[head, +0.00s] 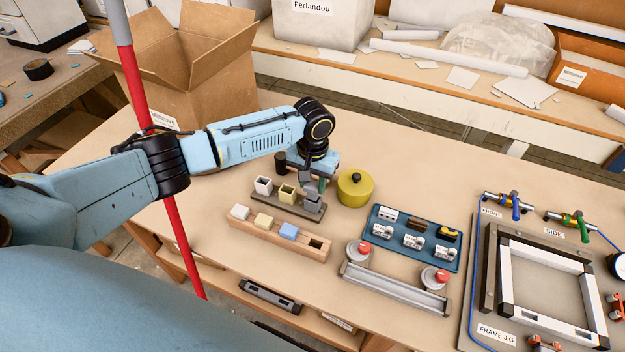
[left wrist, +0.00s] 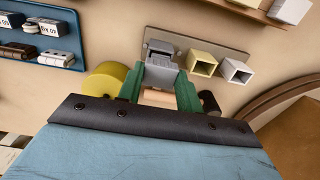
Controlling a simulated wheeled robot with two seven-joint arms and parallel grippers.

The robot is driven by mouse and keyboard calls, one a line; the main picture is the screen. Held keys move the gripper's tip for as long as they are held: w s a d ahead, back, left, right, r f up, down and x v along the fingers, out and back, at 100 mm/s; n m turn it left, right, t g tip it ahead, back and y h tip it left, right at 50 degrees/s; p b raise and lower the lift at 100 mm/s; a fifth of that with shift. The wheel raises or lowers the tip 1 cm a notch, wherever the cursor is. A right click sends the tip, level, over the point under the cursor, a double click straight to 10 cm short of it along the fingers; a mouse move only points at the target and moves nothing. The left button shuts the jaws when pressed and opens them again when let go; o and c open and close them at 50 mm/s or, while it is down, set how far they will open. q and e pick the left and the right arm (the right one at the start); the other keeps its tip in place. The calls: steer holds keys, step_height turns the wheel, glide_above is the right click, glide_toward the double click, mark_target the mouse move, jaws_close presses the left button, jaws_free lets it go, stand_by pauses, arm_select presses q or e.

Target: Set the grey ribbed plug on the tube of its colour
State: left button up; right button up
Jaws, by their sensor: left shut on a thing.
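My left gripper (head: 314,180) is over the right end of a tube rack (head: 290,211). It also shows in the left wrist view (left wrist: 160,88), where its green fingers are shut on the grey ribbed plug (left wrist: 160,74). The grey tube (head: 314,204) stands at the rack's right end, directly below the held plug. In the left wrist view plug and tube overlap, so I cannot tell whether they touch. A white tube (head: 263,186) and a yellow tube (head: 287,193) stand to its left. My right gripper is not in view.
A wooden block (head: 275,243) in front holds white, yellow and blue plugs, with its right slot empty. A yellow pot (head: 354,190) stands close right of the gripper. A blue tray (head: 418,258) and a metal rail fixture (head: 395,290) lie further right. A cardboard box (head: 205,85) stands behind.

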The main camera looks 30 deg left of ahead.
arm_select(q)
steer(key=shift+f, duration=0.6)
stand_by(0.4)
steer(key=o, duration=1.2)
step_height(320, 180, up, 7)
steer(key=p, duration=0.8)
